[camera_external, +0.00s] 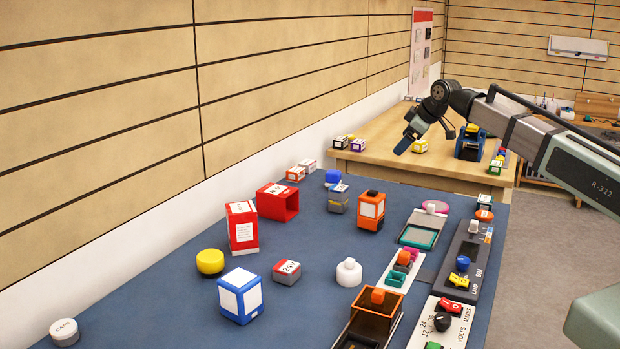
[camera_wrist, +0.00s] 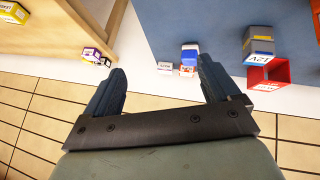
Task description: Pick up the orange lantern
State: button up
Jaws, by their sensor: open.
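The orange lantern (camera_external: 371,211) stands upright on the blue table, right of the red open box (camera_external: 278,202) and behind the white jar (camera_external: 349,272). It has pale panels and a dark piece on top. My gripper (camera_external: 427,140) is high up beyond the lantern, to its upper right in the external view, well apart from it. In the wrist view the two dark fingers of my gripper (camera_wrist: 160,76) are spread with nothing between them.
A grey battery block (camera_external: 339,201) is close left of the orange lantern. Trays and switch panels (camera_external: 461,262) line the right side. A wooden table (camera_external: 440,170) stands behind.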

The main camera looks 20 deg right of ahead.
aim_at(374, 191)
jog(key=s+a+r+m+g, duration=0.1)
jog(key=s+a+g, duration=0.1)
jog(key=s+a, duration=0.6)
jog(key=s+a+r+m+g, duration=0.1)
jog(key=s+a, duration=0.5)
jog(key=s, duration=0.5)
jog(key=shift+g, duration=0.3)
jog(key=x, duration=0.8)
jog(key=shift+w+a+f, duration=0.1)
jog(key=shift+w+f, duration=0.1)
jog(key=shift+f, duration=0.05)
jog(key=shift+w+x, duration=0.2)
jog(key=shift+x, duration=0.8)
jog(key=shift+w+x, duration=0.2)
jog(key=shift+x, duration=0.8)
jog(key=shift+w+a+f, duration=0.15)
jog(key=shift+a+f, duration=0.1)
jog(key=shift+f, duration=0.2)
jog(key=shift+c, duration=0.2)
jog(key=c, duration=1.4)
